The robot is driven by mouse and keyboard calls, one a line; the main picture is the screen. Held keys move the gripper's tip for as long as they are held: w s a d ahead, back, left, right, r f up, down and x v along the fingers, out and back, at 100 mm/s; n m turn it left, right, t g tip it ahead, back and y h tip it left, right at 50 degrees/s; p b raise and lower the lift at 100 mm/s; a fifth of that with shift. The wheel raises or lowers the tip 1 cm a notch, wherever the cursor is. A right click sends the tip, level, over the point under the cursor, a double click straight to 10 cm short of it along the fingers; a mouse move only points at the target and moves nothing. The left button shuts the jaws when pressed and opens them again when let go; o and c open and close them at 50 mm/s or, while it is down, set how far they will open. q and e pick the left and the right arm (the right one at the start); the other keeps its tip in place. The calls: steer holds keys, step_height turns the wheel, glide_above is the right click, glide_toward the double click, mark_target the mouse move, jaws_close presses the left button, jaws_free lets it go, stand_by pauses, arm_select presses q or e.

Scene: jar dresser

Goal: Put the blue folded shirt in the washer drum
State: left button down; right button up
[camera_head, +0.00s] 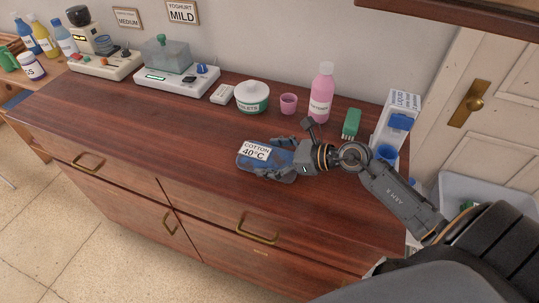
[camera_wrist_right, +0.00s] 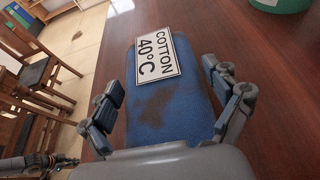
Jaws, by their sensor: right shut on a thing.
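The blue folded shirt (camera_head: 270,162) has a white label reading COTTON 40°C; brown stains show on its cloth. My right gripper (camera_head: 285,158) is shut on it, reaching in from the right. In the right wrist view the shirt (camera_wrist_right: 160,105) lies between both fingers of the right gripper (camera_wrist_right: 168,100). The shirt is at or just above the dresser top; I cannot tell if it touches. A dark mechanical part at the lower left of the wrist view may be my left gripper (camera_wrist_right: 40,160); its jaws are unclear. No washer drum is in view.
Scales (camera_head: 175,78) stand farther left. The dresser's front left top is clear.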

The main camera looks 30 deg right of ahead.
steer(key=shift+f, duration=0.2)
steer(key=o, duration=1)
steer(key=shift+r, duration=0.1)
